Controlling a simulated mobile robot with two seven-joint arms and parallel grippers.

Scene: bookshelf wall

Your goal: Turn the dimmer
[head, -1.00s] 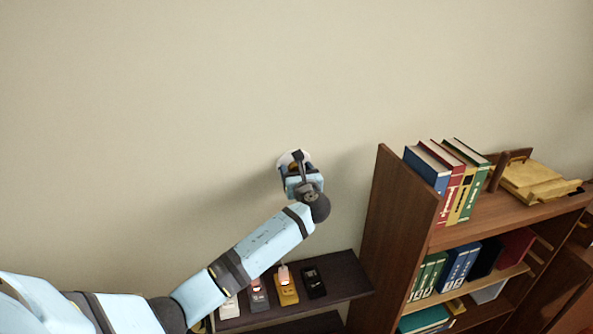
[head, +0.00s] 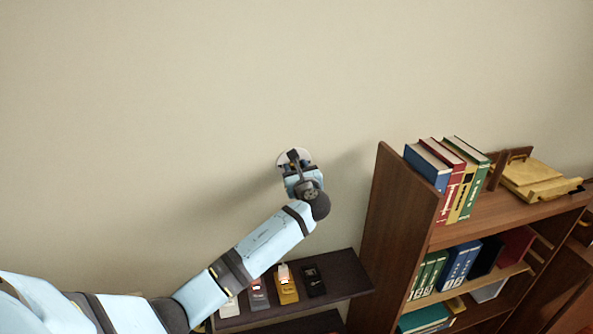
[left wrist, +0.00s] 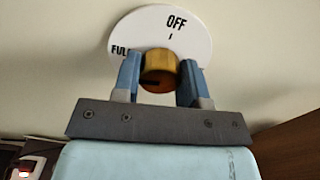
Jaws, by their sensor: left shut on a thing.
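The dimmer is a round white wall plate (left wrist: 205,38) with a yellow-brown knob (left wrist: 158,68) at its middle, seen in the left wrist view. The plate reads "OFF" at the upper right and "FUL" at the left, the rest of that word hidden behind a finger. A dark mark shows low on the knob's left side. My left gripper (left wrist: 159,80) is shut on the knob, a blue finger on each side. In the head view the plate (head: 283,157) is mostly hidden behind my left gripper (head: 294,165). My right gripper is not in view.
A brown bookcase (head: 390,220) with books (head: 452,180) and a yellow wooden object (head: 537,178) stands to the right. Below is a dark shelf (head: 345,275) with several small devices (head: 287,285). The wall left and above is bare.

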